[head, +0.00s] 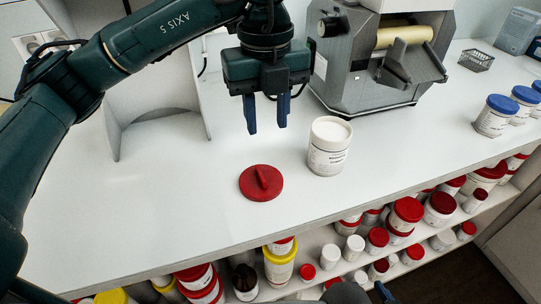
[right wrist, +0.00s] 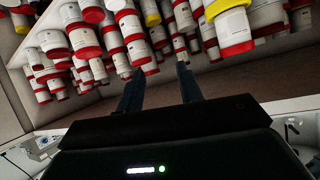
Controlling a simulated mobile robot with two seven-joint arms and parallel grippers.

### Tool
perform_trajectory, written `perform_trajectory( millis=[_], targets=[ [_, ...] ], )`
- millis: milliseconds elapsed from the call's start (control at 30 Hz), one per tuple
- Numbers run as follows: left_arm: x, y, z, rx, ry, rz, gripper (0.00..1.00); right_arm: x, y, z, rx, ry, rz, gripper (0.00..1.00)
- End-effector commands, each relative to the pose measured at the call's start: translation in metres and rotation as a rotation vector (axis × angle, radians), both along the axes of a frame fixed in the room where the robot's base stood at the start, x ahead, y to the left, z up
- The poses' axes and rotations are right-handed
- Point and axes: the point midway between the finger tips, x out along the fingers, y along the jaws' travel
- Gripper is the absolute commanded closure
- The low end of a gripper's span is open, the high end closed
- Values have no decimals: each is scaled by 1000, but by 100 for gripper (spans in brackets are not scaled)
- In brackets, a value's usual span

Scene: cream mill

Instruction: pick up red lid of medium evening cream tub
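The red lid (head: 272,190) lies flat on the white counter, with a raised bar handle across its top. The white cream tub (head: 328,158) stands upright and open to its right, a small gap away; white cream shows at its top. Its label is too small to read surely. My left gripper (head: 267,130) points down, open and empty, above and behind the lid on the counter's far side. My right gripper (right wrist: 160,92) is open with nothing between its fingers, facing shelves of tubs. In the head view only a bit of the right arm shows at the bottom edge.
A grey mill (head: 345,75) with a pale roller stands behind the tub. Several blue-lidded tubs (head: 493,116) and a wire basket (head: 477,60) are at the right. Shelves below the counter's front edge hold many tubs, including a yellow-lidded one (head: 280,266). The counter left of the lid is clear.

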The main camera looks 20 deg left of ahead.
Motion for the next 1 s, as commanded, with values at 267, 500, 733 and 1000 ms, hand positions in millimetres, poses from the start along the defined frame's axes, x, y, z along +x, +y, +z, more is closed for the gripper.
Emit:
perform_trajectory(
  millis=[267, 500, 733, 1000],
  targets=[
    [0, 3, -41, 11, 0, 6, 65, -11, 2, -8, -1, 31, 4, 64],
    [0, 3, -74, 9, -2, 6, 65, -11, 2, -8, -4, 32, 6, 64],
    [-1, 8, -93, 9, 0, 5, 65, -10, 1, -4, -10, 29, 7, 64],
    [0, 12, -127, 7, -4, 4, 65, -10, 0, -4, -23, 32, 9, 64]
  ],
)
